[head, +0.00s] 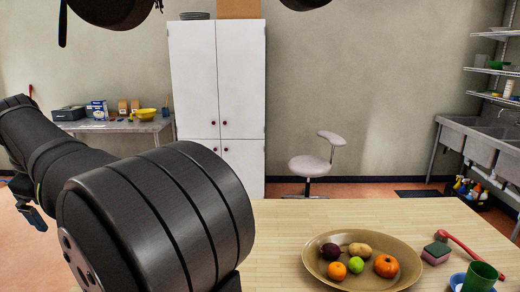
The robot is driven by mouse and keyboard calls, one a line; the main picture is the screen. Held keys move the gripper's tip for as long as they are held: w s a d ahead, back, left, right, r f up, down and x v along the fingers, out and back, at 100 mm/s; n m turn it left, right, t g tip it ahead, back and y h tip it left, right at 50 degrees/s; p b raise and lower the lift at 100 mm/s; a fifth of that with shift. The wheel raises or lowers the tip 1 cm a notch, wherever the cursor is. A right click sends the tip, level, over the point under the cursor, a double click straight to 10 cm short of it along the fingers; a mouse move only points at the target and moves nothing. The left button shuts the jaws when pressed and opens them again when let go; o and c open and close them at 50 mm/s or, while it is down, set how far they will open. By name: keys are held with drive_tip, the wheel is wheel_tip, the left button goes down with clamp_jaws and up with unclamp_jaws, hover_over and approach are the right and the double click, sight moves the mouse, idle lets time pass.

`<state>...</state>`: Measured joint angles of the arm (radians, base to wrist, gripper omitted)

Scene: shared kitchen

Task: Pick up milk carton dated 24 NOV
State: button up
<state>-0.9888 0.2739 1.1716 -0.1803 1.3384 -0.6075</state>
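No milk carton with a readable date shows in the head view. A blue and white box (99,110) stands on the metal side table at the back left; it is too small to tell what it is, and no date can be read on it. My black arm fills the lower left of the view and hides part of the wooden table and floor behind it. My gripper's fingers cannot be made out.
A wooden table (285,225) holds a brown bowl (317,270) of fruit, a sponge (436,252), a red-handled brush (462,243) and a green cup (481,277). Behind stand a white cabinet (218,80), a pale chair (309,166) and sinks (480,147) at right. Pans hang overhead.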

drive_tip(key=shift+c, duration=1.2)
drive_tip(key=w+a+n+g+h, duration=0.2)
drive_tip(key=w+a+g, duration=0.25)
drive_tip(key=w, duration=0.45)
wheel_tip(320, 180, down, 17)
drive_tip(key=shift+w+a+f, duration=0.2)
drive_tip(key=shift+a, duration=0.05)
drive_tip(key=shift+t, duration=0.25)
